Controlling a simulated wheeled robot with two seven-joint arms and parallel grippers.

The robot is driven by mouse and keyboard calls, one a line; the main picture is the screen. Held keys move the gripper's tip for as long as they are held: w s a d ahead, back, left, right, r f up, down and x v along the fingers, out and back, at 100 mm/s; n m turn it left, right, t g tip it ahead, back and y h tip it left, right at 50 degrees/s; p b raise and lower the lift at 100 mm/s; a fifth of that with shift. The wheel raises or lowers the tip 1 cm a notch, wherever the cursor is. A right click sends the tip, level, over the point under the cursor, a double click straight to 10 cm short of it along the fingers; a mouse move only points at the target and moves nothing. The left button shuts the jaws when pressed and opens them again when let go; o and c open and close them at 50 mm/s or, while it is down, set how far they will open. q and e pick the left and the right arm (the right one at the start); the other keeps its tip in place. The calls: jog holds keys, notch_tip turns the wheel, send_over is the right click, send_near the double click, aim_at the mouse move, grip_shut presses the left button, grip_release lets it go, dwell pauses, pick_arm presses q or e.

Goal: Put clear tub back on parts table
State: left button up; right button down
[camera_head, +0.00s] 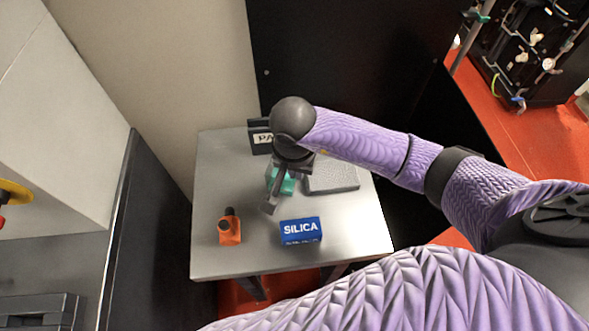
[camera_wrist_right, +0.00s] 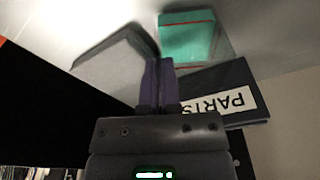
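A clear tub (camera_wrist_right: 224,46) shows faintly in the right wrist view, with a teal block (camera_wrist_right: 187,42) inside it or seen through it. In the head view the teal block (camera_head: 288,187) is partly covered by my right gripper (camera_head: 271,207), so the tub's walls are hard to make out. The parts table (camera_head: 215,185) is a grey metal top with a PARTS sign (camera_head: 261,137) at its back edge. In the right wrist view the two fingers of my right gripper (camera_wrist_right: 157,62) are close together beside the teal block, with nothing clearly seen between them. My left gripper is not in view.
A grey textured slab (camera_head: 333,176) lies right of the teal block. A blue SILICA box (camera_head: 301,231) and an orange item with a black top (camera_head: 229,228) stand nearer the front. A black panel (camera_head: 340,60) rises behind the table. The table's left strip and front right are clear.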

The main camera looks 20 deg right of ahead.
jog(key=shift+f, duration=0.1)
jog(key=c, duration=1.3)
grip_release()
jog(key=shift+f, duration=0.2)
jog(key=o, duration=0.5)
jog(key=shift+r, duration=0.5)
pick_arm(q)
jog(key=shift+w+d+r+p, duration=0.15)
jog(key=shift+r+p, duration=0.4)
jog(key=shift+p, duration=0.05)
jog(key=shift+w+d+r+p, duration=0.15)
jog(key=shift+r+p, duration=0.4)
pick_arm(e)
jog(key=r, duration=0.7)
jog(key=s+a+r, duration=0.1)
jog(key=r, duration=0.3)
jog(key=shift+r, duration=0.2)
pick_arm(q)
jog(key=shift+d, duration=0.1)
